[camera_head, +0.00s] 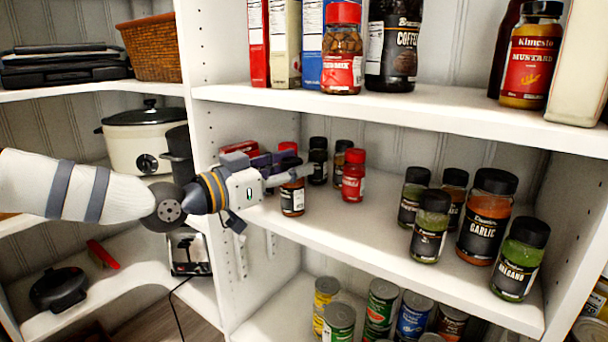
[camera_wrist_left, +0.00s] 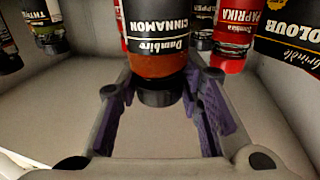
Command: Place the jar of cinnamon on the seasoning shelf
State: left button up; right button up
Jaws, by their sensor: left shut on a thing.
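The cinnamon jar (camera_head: 292,200), with a dark cap, an orange-brown body and a black label, is at the left end of the middle shelf (camera_head: 365,228) among other seasoning jars. My left gripper (camera_head: 290,168) reaches in from the left and is shut on the jar's upper part. In the left wrist view the cinnamon jar (camera_wrist_left: 160,65) appears upside down, its label readable as CINNAMON, between the two fingers of the left gripper (camera_wrist_left: 162,90). It looks upright in the head view; I cannot tell whether its base touches the shelf. My right gripper is not in view.
A red-capped jar (camera_head: 353,176) and dark-capped jars (camera_head: 318,160) stand just behind and right. The garlic jar (camera_head: 487,217) and oregano jar (camera_head: 520,259) stand with others at the right. The shelf's middle is clear. An upper shelf (camera_head: 420,105) overhangs; cans stand below.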

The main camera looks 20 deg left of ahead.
pick_arm(q)
jog(key=shift+w+d, duration=0.2)
jog(key=shift+w, duration=0.05)
jog(key=shift+c, duration=0.2)
jog(key=shift+w, duration=0.1)
jog(key=shift+a, duration=0.25)
jog(key=o, duration=1.3)
jog(key=shift+c, duration=0.2)
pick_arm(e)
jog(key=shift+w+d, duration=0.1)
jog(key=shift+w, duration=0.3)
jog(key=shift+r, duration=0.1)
